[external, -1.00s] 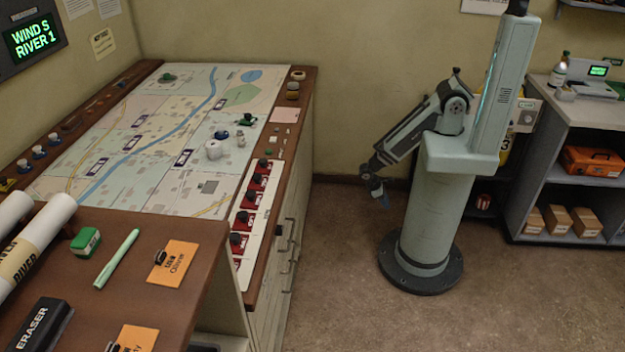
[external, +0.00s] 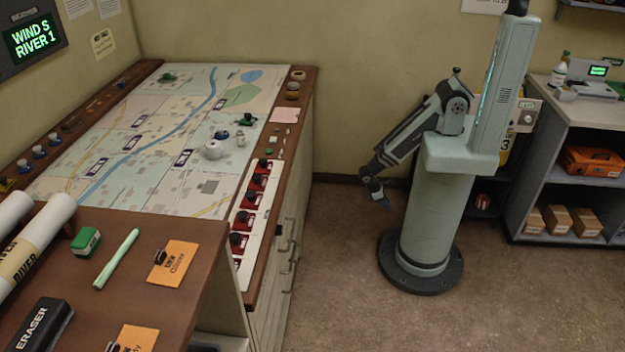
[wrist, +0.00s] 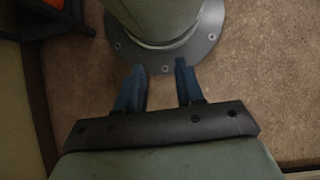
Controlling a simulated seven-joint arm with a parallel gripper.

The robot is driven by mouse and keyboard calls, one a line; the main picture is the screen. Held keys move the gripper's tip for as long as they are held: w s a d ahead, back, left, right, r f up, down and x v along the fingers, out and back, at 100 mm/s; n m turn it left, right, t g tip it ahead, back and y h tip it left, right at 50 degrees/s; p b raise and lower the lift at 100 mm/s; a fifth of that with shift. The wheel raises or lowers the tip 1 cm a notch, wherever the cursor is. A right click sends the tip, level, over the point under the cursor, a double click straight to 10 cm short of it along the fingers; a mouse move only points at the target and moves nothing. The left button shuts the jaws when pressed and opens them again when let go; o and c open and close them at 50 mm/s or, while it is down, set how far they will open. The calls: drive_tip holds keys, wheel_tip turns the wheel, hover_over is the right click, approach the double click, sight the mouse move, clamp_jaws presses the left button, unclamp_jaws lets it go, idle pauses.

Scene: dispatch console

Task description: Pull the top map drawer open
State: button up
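The map console (external: 306,85) stands at the left, and its right side carries a column of drawer handles. The top handle (external: 291,226) is the highest of them; the front is seen at a steep angle, and the top drawer looks flush with the side. My gripper (external: 381,199) hangs low beside my column, pointing down, well to the right of the handles and apart from them. In the wrist view my gripper (wrist: 159,66) shows two blue fingers apart with nothing between them. The drawers do not show clearly in the wrist view.
Open brown floor (external: 335,260) lies between the console and my base. A wooden desk (external: 205,245) with a green marker, orange cards and an eraser stands in front. A grey shelf (external: 540,150) with an orange case (external: 592,161) and boxes is at the right.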

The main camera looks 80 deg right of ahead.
drive_tip(key=w+a+r+n+t+h, duration=0.1)
drive_tip(key=w+a+r+n+t, duration=0.35)
drive_tip(key=a, duration=1.05)
drive_tip(key=w+a+r+n+t+h, duration=0.25)
drive_tip(key=w+a+n+t, duration=0.2)
drive_tip(key=a, duration=1.05)
drive_tip(key=w+a+r+n+t, duration=0.4)
drive_tip(key=w+a+r+n, duration=0.15)
drive_tip(key=a, duration=1.05)
drive_tip(key=shift+w+a+r+t+h, duration=1.15)
drive_tip(key=shift+w+a+r+t, duration=1)
drive_tip(key=shift+w+r+t, duration=2.65)
drive_tip(key=w+d+f+g, duration=0.1)
drive_tip(key=w+d, duration=0.4)
drive_tip(key=w, duration=0.8)
drive_tip(key=shift+f+m, duration=0.2)
drive_tip(key=shift+m, duration=0.25)
clamp_jaws()
